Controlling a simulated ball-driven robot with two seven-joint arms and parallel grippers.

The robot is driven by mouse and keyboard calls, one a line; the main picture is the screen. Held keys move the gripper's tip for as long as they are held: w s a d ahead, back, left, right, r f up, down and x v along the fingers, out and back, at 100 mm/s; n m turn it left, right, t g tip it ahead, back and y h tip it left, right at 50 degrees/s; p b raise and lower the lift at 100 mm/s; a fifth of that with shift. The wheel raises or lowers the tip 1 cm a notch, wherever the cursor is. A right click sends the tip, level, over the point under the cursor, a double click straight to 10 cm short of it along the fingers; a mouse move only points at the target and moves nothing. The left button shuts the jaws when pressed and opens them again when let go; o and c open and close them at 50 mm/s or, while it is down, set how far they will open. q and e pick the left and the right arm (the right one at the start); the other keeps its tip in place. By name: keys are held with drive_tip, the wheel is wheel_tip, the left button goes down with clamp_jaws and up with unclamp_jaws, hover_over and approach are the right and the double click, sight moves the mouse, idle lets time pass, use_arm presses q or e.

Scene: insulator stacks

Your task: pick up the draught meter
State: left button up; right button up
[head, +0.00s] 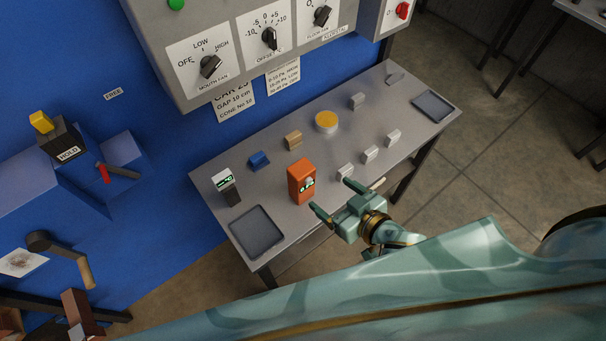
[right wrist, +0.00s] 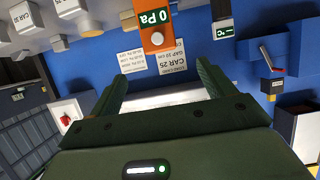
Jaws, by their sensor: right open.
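The draught meter (head: 301,183) is an orange block-shaped device with a small lit display. It stands upright on the grey metal table (head: 285,215). In the right wrist view the orange meter (right wrist: 153,38) shows "0 Pa" and a round knob, beyond the fingertips. My right gripper (head: 333,195) is open and empty, just to the right of the meter in the head view and apart from it. Its two fingers (right wrist: 160,78) also show in the right wrist view with nothing between them. My left gripper is not in view.
A blue block (head: 259,161), a tan block (head: 293,139), a yellow-topped disc (head: 326,121) and several pale blocks share the table. Dark trays (head: 257,232) lie at both ends. A control box (head: 262,80) overhangs the back.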

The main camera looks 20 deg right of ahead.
sight(297, 169)
drive_tip(key=b+x, duration=0.1)
drive_tip(key=x, duration=0.8)
drive_tip(key=shift+w+a+f, duration=0.1)
drive_tip(key=shift+w+f, duration=0.1)
drive_tip(key=shift+f, duration=0.05)
drive_tip(key=b+x, duration=0.1)
drive_tip(key=x, duration=0.5)
drive_tip(key=shift+f+b, duration=0.1)
drive_tip(key=shift+b, duration=0.2)
drive_tip(key=c, duration=1.4)
drive_tip(key=shift+c, duration=0.2)
